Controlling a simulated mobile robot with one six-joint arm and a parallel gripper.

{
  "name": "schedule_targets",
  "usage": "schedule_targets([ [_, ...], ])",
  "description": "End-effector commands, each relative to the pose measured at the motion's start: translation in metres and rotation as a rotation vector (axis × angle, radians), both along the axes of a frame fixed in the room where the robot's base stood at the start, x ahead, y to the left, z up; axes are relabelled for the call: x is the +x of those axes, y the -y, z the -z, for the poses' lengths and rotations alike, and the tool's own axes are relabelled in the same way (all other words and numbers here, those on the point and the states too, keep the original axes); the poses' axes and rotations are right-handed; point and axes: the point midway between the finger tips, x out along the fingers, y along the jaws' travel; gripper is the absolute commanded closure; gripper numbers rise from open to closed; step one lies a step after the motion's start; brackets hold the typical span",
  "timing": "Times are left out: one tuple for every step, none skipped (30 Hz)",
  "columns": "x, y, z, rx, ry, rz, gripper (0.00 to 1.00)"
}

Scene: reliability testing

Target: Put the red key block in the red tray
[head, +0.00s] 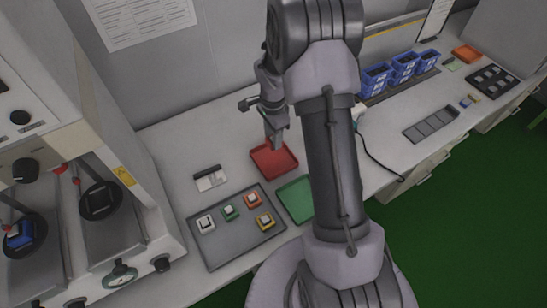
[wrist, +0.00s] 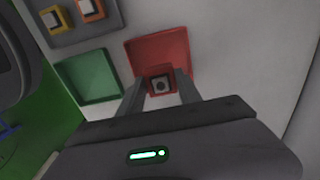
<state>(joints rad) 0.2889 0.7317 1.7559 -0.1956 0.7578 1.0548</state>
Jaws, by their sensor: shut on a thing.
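The red key block (wrist: 161,84), with a pale square top and a dark centre, sits between the two fingers of my gripper (wrist: 160,88) in the wrist view. My gripper is shut on it. The red tray (wrist: 160,50) lies just beyond the block, and the block overlaps its near edge in that view. In the head view my gripper (head: 275,142) points down over the back part of the red tray (head: 278,162). The block is hard to make out there, and I cannot tell whether it touches the tray floor.
A green tray (head: 298,196) lies beside the red one. A grey tray (head: 237,243) holds several key blocks in white, green, orange and yellow. A small black-and-white item (head: 209,179) lies behind it. Blue bins (head: 403,67) stand at the right, and machines at the left.

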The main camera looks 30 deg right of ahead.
Motion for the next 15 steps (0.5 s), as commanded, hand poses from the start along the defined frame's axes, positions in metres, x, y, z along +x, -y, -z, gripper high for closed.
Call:
schedule_targets([
  [0.0,0.0,0.014,0.0,-0.002,0.001,1.0],
  [-0.001,0.0,0.022,0.001,-0.003,0.001,1.0],
  [-0.001,0.0,0.033,0.001,-0.003,0.0,1.0],
  [-0.001,-0.001,0.041,0.001,-0.003,0.0,1.0],
  [-0.001,-0.001,0.049,0.001,-0.003,0.0,1.0],
  [-0.001,-0.001,0.057,0.001,-0.002,0.0,1.0],
  [-0.001,-0.001,0.063,0.001,-0.002,-0.001,1.0],
  [-0.001,-0.001,0.068,0.001,-0.003,-0.001,1.0],
  [-0.001,-0.001,0.075,0.001,-0.001,-0.002,1.0],
  [-0.001,-0.001,0.081,0.001,-0.002,-0.002,1.0],
  [-0.001,-0.001,0.087,0.001,-0.002,-0.003,1.0],
  [-0.001,-0.001,0.093,0.001,-0.002,-0.003,1.0],
  [0.0,-0.001,0.094,0.0,0.0,-0.004,1.0],
  [0.0,-0.001,0.094,0.0,0.0,-0.004,1.0],
  [0.0,-0.001,0.092,0.0,0.001,-0.004,1.0],
])
